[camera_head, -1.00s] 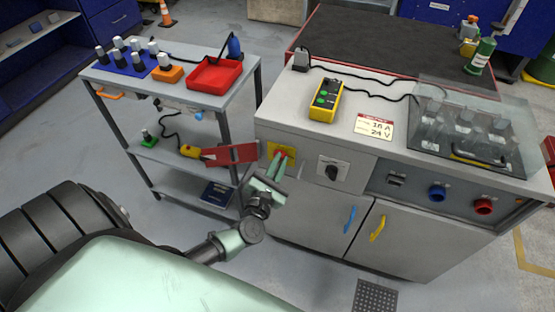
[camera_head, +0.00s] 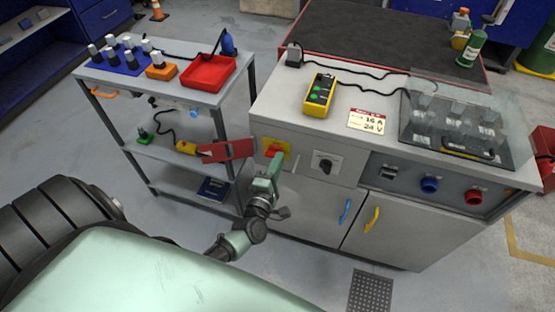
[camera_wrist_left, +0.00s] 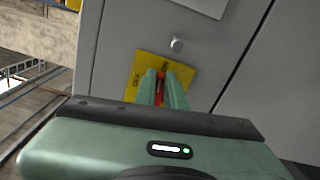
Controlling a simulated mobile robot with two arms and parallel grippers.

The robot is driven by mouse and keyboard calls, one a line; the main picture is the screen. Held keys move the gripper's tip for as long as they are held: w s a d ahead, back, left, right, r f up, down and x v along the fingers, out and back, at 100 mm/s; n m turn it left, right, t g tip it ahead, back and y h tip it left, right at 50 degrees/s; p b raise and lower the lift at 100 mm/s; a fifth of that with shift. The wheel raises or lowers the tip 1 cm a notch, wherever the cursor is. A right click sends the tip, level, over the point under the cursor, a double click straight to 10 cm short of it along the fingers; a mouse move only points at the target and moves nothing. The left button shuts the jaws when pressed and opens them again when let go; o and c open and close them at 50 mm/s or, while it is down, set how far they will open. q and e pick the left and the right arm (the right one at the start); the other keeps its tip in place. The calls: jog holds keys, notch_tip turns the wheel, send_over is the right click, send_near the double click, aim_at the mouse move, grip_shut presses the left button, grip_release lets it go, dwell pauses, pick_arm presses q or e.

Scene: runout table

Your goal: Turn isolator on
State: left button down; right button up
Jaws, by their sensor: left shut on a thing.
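The isolator is a yellow plate (camera_head: 286,144) with a red handle (camera_head: 273,153) on the upper left of the grey cabinet front. My left gripper (camera_head: 270,162) is at the plate, with its green fingers shut on the red handle. In the left wrist view the fingers (camera_wrist_left: 165,82) stand on both sides of the handle (camera_wrist_left: 160,90), and the yellow plate (camera_wrist_left: 183,72) sits tilted in the picture with lettering at its left and top. The fingers hide much of the handle, so its exact setting cannot be told. My right gripper is not in view.
A red panel (camera_head: 226,150) sticks out left of the isolator. A black rotary switch (camera_head: 325,165) is to its right. A yellow control box (camera_head: 319,95) and a clear-covered unit (camera_head: 455,125) stand on top. A grey shelf trolley (camera_head: 215,98) stands left.

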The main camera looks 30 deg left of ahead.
pick_arm(q)
jog(key=shift+f+m, duration=0.25)
jog(key=shift+m, duration=0.75)
jog(key=c, duration=1.5)
grip_release()
jog(key=shift+s, duration=0.1)
jog(key=v, duration=0.7)
jog(key=shift+s, duration=0.35)
jog(key=shift+d+f, duration=0.1)
jog(key=shift+d, duration=0.05)
